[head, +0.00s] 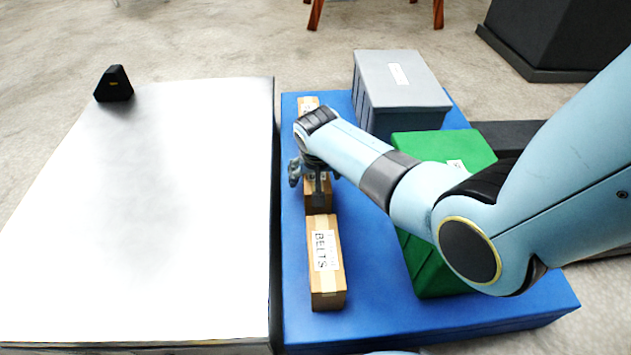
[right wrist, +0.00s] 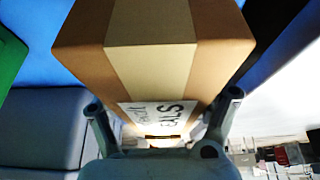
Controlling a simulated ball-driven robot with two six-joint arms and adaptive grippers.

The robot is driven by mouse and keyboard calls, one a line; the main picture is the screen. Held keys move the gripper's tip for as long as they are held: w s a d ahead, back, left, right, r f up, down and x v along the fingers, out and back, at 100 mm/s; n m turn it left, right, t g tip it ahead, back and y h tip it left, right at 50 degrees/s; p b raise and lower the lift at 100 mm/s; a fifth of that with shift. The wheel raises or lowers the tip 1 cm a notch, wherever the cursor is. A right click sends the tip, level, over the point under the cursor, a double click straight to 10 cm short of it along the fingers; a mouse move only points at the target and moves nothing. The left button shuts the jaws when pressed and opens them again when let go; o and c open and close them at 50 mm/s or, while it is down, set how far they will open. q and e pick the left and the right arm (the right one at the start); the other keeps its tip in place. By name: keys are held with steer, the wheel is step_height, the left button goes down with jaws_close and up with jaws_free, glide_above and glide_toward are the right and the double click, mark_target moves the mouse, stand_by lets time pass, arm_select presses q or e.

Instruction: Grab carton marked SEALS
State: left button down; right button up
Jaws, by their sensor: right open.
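A brown carton (right wrist: 155,50) with a paler tape strip fills the upper middle of the right wrist view. Its white label, partly cut off by my gripper, reads SEALS. My right gripper (right wrist: 163,101) is open, with one finger at each side of this carton; whether they touch it I cannot tell. In the head view my right gripper (head: 313,176) is over the middle carton (head: 318,202) of a row, hiding much of it and its label. My left gripper is not in view.
A carton marked BELTS (head: 328,285) lies in front, and another carton (head: 308,102) behind, on the blue platform (head: 380,325). A green box (head: 440,145) and a grey lidded box (head: 400,80) stand to the right.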

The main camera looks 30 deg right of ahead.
steer(key=shift+f, duration=0.2)
stand_by(0.3)
steer(key=c, duration=1.6)
